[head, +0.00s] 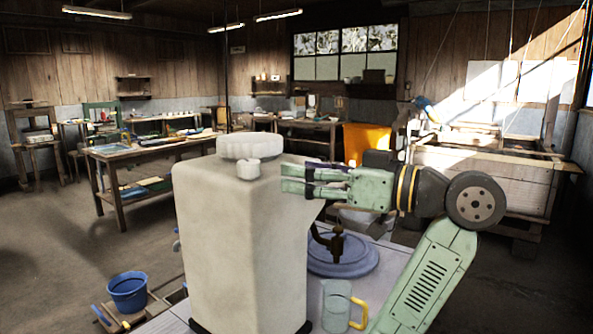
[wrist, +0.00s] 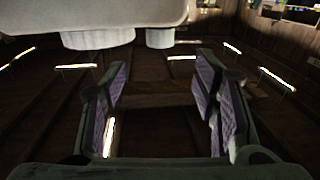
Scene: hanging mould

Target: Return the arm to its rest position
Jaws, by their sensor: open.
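My arm is raised at the right of the head view, and its green forearm reaches left. My gripper (head: 283,179) points left, with its fingers spread and nothing between them. The fingertips overlap the upper right edge of a tall pale canister (head: 235,230) with a ribbed white cap; I cannot tell whether they touch it. In the wrist view my gripper (wrist: 158,75) shows two purple-padded fingers apart and empty. The canister's pale edge (wrist: 100,14) and caps cross the top of that view, close to the fingers.
A blue bucket (head: 127,291) is at lower left. A wooden workbench (head: 150,150) stands farther back. Open floor lies at the left.

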